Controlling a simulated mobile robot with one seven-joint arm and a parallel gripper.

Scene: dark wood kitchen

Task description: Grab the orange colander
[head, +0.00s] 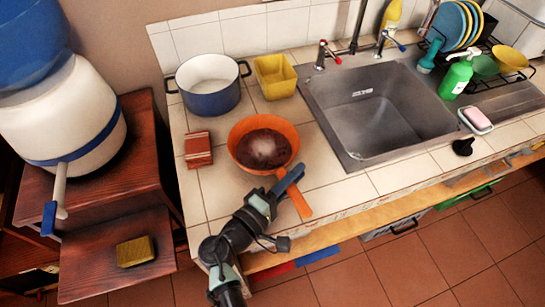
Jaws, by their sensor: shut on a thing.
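The orange colander (238,136) sits on the tiled counter left of the sink in the head view. It looks like a round bowl with a long orange handle, and its inside is dark brown with a pale patch. The handle points toward the front edge of the counter. My gripper (290,180) is at the handle, just in front of the bowl, and is shut on it. A blue finger crosses over the handle and hides part of it. The free end of the handle shows to the right of the gripper.
A blue pot (210,96) and a yellow square container (275,66) stand behind the colander. A reddish-brown block (198,144) lies to its left. The steel sink (380,107) is to the right. The counter between colander and sink is clear.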

